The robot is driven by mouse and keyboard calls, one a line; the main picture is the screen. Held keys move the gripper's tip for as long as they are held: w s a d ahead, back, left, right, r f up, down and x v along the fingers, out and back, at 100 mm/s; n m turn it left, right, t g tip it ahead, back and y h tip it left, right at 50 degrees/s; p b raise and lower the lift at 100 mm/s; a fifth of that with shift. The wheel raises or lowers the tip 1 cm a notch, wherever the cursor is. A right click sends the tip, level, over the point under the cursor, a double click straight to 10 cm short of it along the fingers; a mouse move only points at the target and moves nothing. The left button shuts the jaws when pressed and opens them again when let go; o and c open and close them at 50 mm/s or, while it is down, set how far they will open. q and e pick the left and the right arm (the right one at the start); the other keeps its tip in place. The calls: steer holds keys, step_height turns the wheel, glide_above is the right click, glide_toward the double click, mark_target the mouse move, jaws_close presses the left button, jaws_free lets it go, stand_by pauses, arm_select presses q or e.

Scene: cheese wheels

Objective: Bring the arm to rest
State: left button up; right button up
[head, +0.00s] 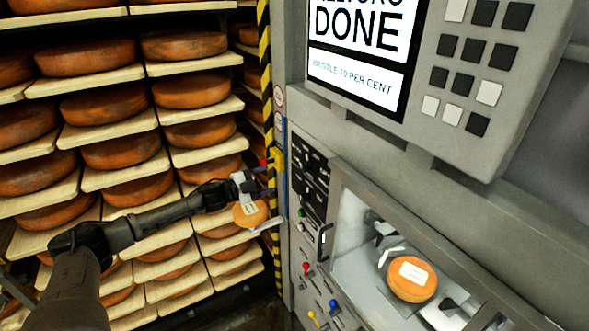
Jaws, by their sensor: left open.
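My left arm (150,222) reaches in from the left, stretched out in front of the cheese racks. My left gripper (259,183) is open beside the striped post, at the left edge of the machine. A small orange cheese wheel with a pale label (251,216) shows just below the gripper; I cannot tell whether they touch. My right gripper is not seen.
Racks of cheese wheels on pale boards (110,182) fill the left. A yellow-black striped post (264,62) stands between racks and machine. The grey machine has a screen reading "DONE" (357,42). Its open bay holds a labelled orange cheese wheel (411,289).

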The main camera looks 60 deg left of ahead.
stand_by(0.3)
arm_select(q)
steer(key=s+a+f+n+g+y, duration=0.3)
steer(key=a+f+n+g+y, duration=0.2)
steer(key=g+y, duration=0.3)
steer(key=s+d+f+n+g+p, duration=0.1)
steer(key=s+d+f+g, duration=0.2)
steer(key=s+d+f, duration=0.5)
steer(key=s+d+f+n+g+p, duration=0.1)
steer(key=s+d+f+g, duration=0.2)
steer(key=s+d+f, duration=0.5)
steer(key=s+d+r+h+p, duration=0.1)
steer(key=d+r+h+p, duration=0.1)
steer(key=d, duration=0.9)
steer(key=s+d+r+n+h+p, duration=0.1)
steer(key=d+r+h+p, duration=0.1)
steer(key=d, duration=1)
steer(key=s+d+r+n+h+p, duration=0.1)
steer(key=d+r+h+p, duration=0.1)
steer(key=d, duration=0.9)
steer(key=shift+s+d+r+h+p, duration=0.25)
steer(key=shift+s+h+p, duration=0.05)
steer(key=shift+h, duration=0.6)
